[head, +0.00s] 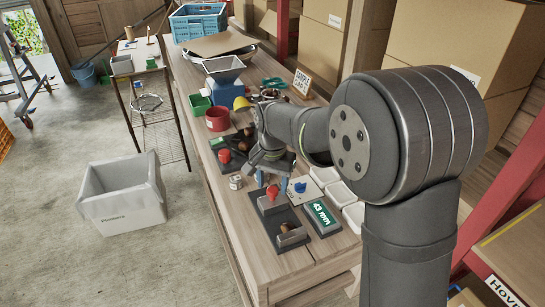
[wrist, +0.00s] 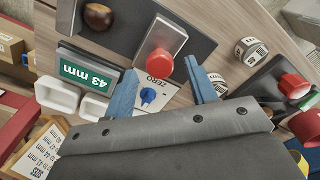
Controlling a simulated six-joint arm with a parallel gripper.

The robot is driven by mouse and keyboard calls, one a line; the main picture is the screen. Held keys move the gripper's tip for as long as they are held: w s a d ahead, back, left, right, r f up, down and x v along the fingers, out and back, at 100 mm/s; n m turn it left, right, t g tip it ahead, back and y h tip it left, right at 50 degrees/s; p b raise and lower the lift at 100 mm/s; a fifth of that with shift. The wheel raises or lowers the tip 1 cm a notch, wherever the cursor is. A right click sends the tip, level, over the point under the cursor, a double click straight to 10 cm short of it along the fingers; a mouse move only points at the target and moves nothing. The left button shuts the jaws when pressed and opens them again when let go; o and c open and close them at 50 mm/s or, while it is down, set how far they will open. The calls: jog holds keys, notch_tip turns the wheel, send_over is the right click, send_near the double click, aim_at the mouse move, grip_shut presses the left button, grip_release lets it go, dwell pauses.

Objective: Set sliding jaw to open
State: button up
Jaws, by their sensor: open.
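The sliding jaw (head: 271,206) is a grey block with a red knob (head: 272,192) on a dark base plate. Across the plate from it is another grey block (head: 292,238), with a brown chestnut (head: 289,228) beside it. A gap separates the two blocks. A green display (head: 322,214) reads 43 mm. My gripper (head: 272,182) is open, with blue fingertips pointing down by the red knob. In the wrist view the red knob (wrist: 160,62) shows between the two fingertips (wrist: 161,67), apart from both. The chestnut (wrist: 98,16) shows at the top edge there.
A ZERO panel with a blue knob (wrist: 148,96) lies close by. White trays (head: 340,193) are to the right. A second dark plate with a red knob (head: 225,156) and a small printed block (head: 236,182) stand to the left. A grey bin (head: 122,194) is on the floor.

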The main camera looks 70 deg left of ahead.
aim_at(273, 189)
notch_tip(273, 189, up, 16)
dwell(0.3)
dwell(0.5)
notch_tip(273, 189, down, 18)
jog(key=shift+r, duration=0.2)
jog(key=shift+d, duration=0.2)
